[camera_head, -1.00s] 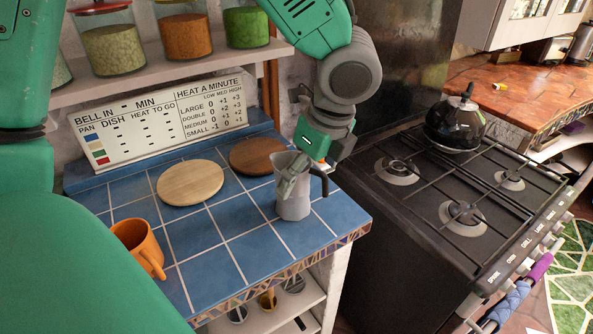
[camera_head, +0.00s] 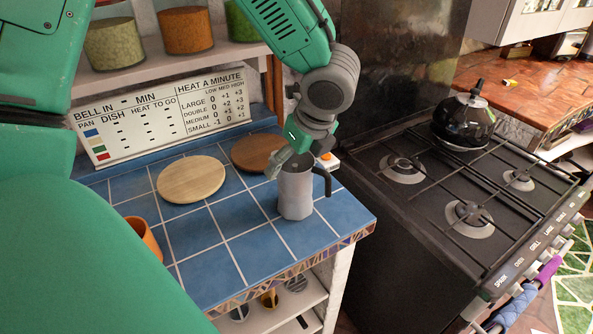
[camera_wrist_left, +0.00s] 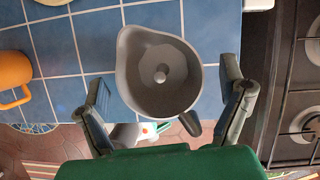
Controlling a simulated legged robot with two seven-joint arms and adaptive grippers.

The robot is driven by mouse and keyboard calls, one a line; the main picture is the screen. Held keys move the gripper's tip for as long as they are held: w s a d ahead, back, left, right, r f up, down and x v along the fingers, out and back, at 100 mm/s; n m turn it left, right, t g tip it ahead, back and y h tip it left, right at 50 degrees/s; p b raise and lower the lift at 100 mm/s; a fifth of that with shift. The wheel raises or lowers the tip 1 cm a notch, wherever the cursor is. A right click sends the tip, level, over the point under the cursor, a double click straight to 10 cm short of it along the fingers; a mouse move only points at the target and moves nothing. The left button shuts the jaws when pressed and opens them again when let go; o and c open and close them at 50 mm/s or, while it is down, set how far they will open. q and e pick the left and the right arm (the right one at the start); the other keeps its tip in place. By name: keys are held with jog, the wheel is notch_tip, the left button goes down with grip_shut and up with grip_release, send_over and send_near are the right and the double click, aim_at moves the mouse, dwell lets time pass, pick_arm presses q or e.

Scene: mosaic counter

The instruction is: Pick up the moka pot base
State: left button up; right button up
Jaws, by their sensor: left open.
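The moka pot base (camera_head: 295,197) is a grey metal vessel with a dark handle on its right, standing upright on the blue tiled counter. In the left wrist view the moka pot base (camera_wrist_left: 160,72) shows from above, with an open top, a spout at upper left and a small post inside. My left gripper (camera_head: 297,158) is at the pot's top in the head view and partly hides its rim. In the left wrist view my left gripper (camera_wrist_left: 166,78) is open, one finger on each side of the pot with gaps. My right gripper is not in view.
An orange mug (camera_head: 143,238) stands at the left of the counter (camera_head: 245,250). A light round board (camera_head: 191,180) and a dark one (camera_head: 256,153) lie behind the pot. The stove (camera_head: 400,225) with a black kettle (camera_head: 462,122) is on the right. A sign (camera_head: 160,117) stands behind.

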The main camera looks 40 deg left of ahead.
aim_at(292, 167)
pick_arm(q)
jog(key=x, duration=0.3)
jog(key=shift+w+a+f, duration=0.1)
jog(key=shift+a, duration=0.1)
jog(key=shift+d, duration=0.2)
jog(key=c, duration=1.7)
jog(key=shift+c, duration=0.2)
